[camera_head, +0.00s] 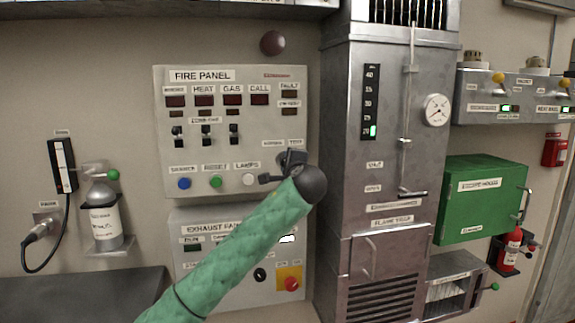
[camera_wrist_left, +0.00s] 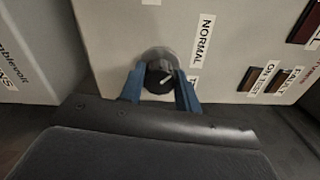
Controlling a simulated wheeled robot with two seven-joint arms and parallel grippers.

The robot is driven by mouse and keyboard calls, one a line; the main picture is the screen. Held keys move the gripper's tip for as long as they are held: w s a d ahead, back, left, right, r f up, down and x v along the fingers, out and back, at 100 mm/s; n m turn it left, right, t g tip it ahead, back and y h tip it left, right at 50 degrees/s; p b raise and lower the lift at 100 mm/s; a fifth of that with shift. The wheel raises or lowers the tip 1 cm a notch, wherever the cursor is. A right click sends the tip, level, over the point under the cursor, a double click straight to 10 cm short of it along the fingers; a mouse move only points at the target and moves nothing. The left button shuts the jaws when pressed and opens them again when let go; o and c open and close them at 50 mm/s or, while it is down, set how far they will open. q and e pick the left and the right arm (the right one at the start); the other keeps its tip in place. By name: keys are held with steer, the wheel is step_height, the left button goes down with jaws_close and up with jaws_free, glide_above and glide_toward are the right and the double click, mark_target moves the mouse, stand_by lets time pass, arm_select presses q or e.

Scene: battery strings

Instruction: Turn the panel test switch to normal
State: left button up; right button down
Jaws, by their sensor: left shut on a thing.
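The panel test switch is a black round knob (camera_wrist_left: 157,82) with a white pointer line, on the grey fire panel (camera_head: 240,150). In the left wrist view the knob sits between the two blue fingers of my left gripper (camera_wrist_left: 160,76), which is shut on it. The white line points right and slightly up. A NORMAL label (camera_wrist_left: 203,40) stands beside the knob, with another label partly hidden below it. In the head view my left gripper (camera_head: 281,172) is at the panel's lower right and hides the knob. My right gripper is not in view.
The exhaust panel (camera_head: 190,220) is below, partly behind my left arm. A tall metal cabinet (camera_head: 337,150) stands close to the right.

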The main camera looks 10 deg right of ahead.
arm_select(q)
steer(key=shift+f, duration=0.15)
steer(key=o, duration=1)
steer(key=shift+c, duration=0.2)
